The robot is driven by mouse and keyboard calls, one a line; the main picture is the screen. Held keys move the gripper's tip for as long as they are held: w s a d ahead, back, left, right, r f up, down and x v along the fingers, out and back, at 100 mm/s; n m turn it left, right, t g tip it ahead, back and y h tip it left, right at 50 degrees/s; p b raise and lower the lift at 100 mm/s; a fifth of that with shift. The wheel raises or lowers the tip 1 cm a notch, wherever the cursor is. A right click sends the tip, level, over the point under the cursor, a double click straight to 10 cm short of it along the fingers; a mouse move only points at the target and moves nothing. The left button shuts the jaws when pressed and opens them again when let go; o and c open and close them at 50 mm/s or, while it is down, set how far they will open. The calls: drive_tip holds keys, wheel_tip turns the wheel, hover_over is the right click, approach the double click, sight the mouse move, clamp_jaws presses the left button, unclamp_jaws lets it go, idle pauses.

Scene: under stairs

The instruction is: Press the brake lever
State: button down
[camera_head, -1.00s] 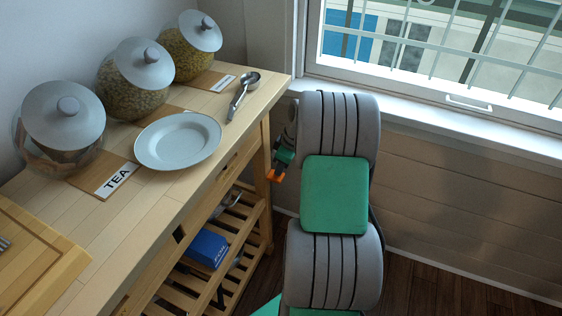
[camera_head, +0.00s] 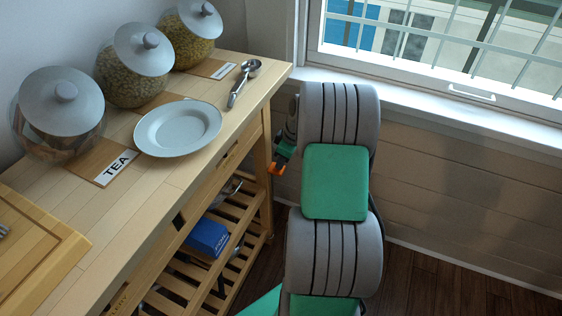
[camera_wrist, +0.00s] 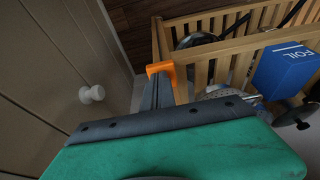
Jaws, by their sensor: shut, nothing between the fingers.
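I cannot pick out a brake lever in either view. My gripper (camera_head: 276,169) is partly hidden behind my own arm in the head view, beside the far right end of the wooden cart and below its top. In the wrist view its orange tip (camera_wrist: 160,69) is close to the end post of the slatted wooden cart (camera_wrist: 190,62); I cannot tell whether they touch. My gripper is shut, with nothing seen in it.
Jars, a plate (camera_head: 178,128) and a scoop (camera_head: 243,82) stand on the cart top. A blue foil box (camera_head: 207,237) is on its lower shelf, also in the wrist view (camera_wrist: 284,72). A white knob (camera_wrist: 92,94) sits on a pale panel at left. A window wall bounds the right.

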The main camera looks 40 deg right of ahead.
drive_tip(key=w+p+v, duration=0.1)
drive_tip(key=p+v, duration=0.2)
drive_tip(key=v, duration=1)
drive_tip(key=shift+a+r+p, duration=0.2)
drive_tip(key=shift+r+p, duration=0.15)
drive_tip(key=shift+r, duration=0.2)
drive_tip(key=shift+s+a, duration=0.1)
